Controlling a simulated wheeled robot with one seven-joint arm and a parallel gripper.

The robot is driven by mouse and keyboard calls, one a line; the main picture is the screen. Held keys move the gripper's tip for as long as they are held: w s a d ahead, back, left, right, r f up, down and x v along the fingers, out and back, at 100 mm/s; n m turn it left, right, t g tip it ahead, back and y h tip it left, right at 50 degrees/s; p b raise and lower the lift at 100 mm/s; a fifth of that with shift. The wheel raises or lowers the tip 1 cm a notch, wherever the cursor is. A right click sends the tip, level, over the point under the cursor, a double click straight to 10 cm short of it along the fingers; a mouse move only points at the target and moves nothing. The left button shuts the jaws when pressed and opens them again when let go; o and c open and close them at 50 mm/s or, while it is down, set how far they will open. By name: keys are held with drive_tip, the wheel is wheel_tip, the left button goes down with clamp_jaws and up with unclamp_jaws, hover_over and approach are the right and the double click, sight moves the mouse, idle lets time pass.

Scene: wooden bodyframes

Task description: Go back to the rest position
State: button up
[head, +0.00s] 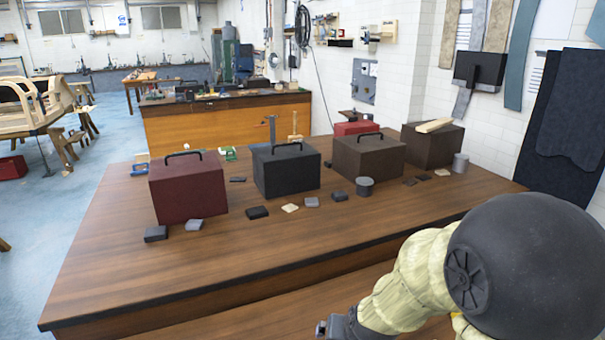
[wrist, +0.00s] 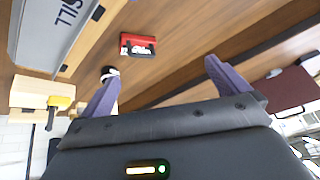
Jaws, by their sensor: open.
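My gripper (wrist: 160,78) is open in the wrist view, with its two purple-grey fingers spread wide and nothing between them. In the head view my arm comes in at the lower right, and the dark part at its end (head: 340,326) is low at the bottom edge, over the near wooden surface. The fingers are not clear in the head view. The wooden workbench (head: 250,252) lies beyond the arm, and the arm appears apart from the boxes on it.
A dark red box (head: 187,190), a black box (head: 286,172) and brown boxes (head: 366,158) stand along the bench, with several small blocks and metal cups around them. The front of the bench is clear. A small red case (wrist: 138,46) shows in the wrist view.

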drive_tip(key=s+d+r+n+g+h+p, duration=0.1)
drive_tip(key=s+d+r+g, duration=0.2)
drive_tip(key=s, duration=0.6)
drive_tip(key=shift+s+d, duration=0.25)
drive_tip(key=shift+d, duration=1)
